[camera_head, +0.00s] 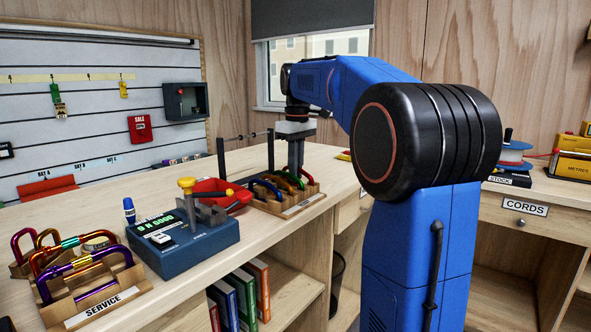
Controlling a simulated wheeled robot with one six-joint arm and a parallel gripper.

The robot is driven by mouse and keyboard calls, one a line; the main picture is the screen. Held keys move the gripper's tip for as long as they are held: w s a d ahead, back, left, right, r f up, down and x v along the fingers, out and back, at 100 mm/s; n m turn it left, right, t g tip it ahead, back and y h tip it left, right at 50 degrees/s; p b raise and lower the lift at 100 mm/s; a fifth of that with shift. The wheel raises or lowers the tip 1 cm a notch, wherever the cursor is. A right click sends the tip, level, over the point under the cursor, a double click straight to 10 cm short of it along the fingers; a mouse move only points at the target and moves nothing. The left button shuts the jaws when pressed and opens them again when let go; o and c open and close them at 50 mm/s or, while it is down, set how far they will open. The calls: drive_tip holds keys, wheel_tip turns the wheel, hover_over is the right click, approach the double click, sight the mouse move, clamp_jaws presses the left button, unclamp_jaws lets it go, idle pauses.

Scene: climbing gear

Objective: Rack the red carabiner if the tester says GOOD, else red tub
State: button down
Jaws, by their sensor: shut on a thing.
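My gripper (296,172) points down at the far end of a wooden rack (304,205) on the bench. It is shut on what looks like the red carabiner, mostly hidden by the fingers and the other carabiners. Blue, green and orange carabiners stand in that rack. The tester (185,244) is a blue box with a yellow-topped post. Its display (158,224) shows green characters, slanted and too small to read surely. A red tub (232,197) sits behind the tester, partly hidden by its grey fixture.
A wooden SERVICE rack (101,308) with several multicoloured carabiners stands at the front left. Dark upright posts (221,158) rise behind the carabiner rack. A CORDS counter (545,223) is at right.

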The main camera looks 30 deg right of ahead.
drive_tip(key=shift+f, duration=0.15)
drive_tip(key=c, duration=1.8)
unclamp_jaws()
drive_tip(key=shift+o, duration=0.2)
wheel_tip(320, 180, up, 17)
drive_tip(key=shift+s+d+r, duration=0.15)
drive_tip(key=shift+s+r, duration=0.05)
drive_tip(key=shift+s, duration=0.1)
drive_tip(key=shift+s, duration=0.1)
